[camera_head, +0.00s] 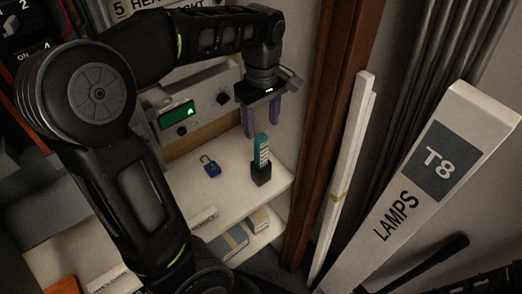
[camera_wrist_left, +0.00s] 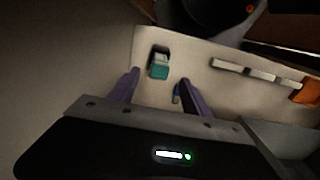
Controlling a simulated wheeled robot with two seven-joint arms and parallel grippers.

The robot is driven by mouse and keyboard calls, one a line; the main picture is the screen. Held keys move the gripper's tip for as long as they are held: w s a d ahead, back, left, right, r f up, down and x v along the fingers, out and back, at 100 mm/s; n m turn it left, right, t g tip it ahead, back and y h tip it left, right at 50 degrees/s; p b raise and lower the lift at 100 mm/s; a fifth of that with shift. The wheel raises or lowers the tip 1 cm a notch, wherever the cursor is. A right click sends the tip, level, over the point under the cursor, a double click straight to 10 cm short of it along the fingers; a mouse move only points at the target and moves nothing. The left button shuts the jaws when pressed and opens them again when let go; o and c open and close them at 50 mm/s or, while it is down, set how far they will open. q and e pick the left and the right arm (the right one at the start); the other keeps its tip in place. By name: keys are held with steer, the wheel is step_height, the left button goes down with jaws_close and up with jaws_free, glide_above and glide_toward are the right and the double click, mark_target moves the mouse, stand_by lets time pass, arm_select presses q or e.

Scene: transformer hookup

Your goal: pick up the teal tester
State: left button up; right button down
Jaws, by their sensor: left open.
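The teal tester (camera_head: 261,150) stands upright in a small black holder (camera_head: 261,174) near the right end of a white shelf. In the left wrist view the tester (camera_wrist_left: 159,70) shows ahead of the fingertips, roughly between them in the picture. My left gripper (camera_head: 263,120) points down above the tester, its purple fingers apart with nothing between them. Its fingers also show in the left wrist view (camera_wrist_left: 158,75), spread open. My right gripper is not in view.
A blue padlock (camera_head: 210,166) lies on the white shelf (camera_head: 222,192) left of the tester. A panel with a green display (camera_head: 177,114) stands behind. A brown post (camera_head: 325,130) and a tall lamp box (camera_head: 420,190) are at the right. Small boxes (camera_head: 232,240) sit on the shelf below.

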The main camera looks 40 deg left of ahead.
mark_target(261, 137)
arm_select(q)
steer(key=shift+f, duration=1.35)
steer(key=shift+a+f+p, duration=0.1)
steer(key=shift+f+p, duration=0.4)
steer(key=shift+f, duration=2.15)
jaws_close()
